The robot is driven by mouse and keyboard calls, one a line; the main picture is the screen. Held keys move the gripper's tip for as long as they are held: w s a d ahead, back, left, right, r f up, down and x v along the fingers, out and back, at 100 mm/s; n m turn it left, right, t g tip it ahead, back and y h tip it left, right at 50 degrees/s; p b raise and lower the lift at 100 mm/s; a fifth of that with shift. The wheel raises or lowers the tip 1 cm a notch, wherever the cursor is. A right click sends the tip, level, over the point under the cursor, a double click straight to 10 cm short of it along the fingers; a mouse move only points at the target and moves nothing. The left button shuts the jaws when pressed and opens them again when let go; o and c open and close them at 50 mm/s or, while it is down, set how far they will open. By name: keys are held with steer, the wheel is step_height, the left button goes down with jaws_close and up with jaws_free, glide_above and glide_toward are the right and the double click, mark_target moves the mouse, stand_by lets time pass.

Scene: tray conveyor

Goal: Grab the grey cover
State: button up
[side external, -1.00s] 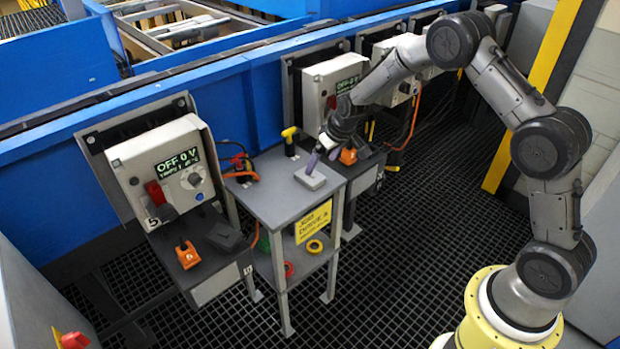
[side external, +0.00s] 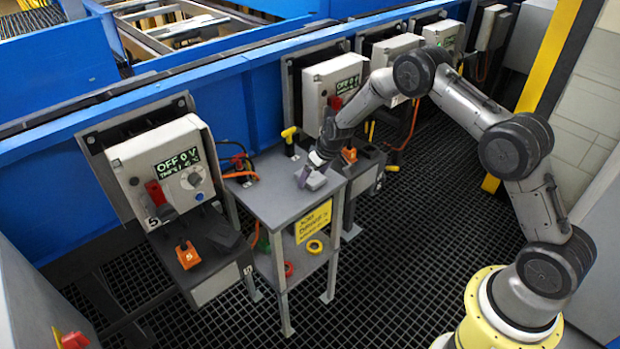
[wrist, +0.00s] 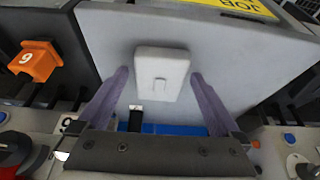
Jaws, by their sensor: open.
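The grey cover (side external: 316,181) is a small light block lying on the top of the grey stand (side external: 268,203). In the wrist view the cover (wrist: 161,62) looks pale, with a small raised grip in its middle. My gripper (side external: 305,174) is low over the stand top, right at the cover. In the wrist view my gripper (wrist: 159,73) is open, with one purple finger on each side of the cover and a gap on both sides. I cannot tell how far the fingertips are above the stand top.
A yellow-handled tool (side external: 289,138) stands at the back of the stand and cables (side external: 240,170) lie at its left. A control box (side external: 335,88) rises behind. The front of the stand top is clear.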

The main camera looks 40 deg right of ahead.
steer(key=shift+c, duration=0.2)
steer(key=c, duration=1.3)
steer(key=shift+o, duration=0.2)
steer(key=shift+r, duration=0.15)
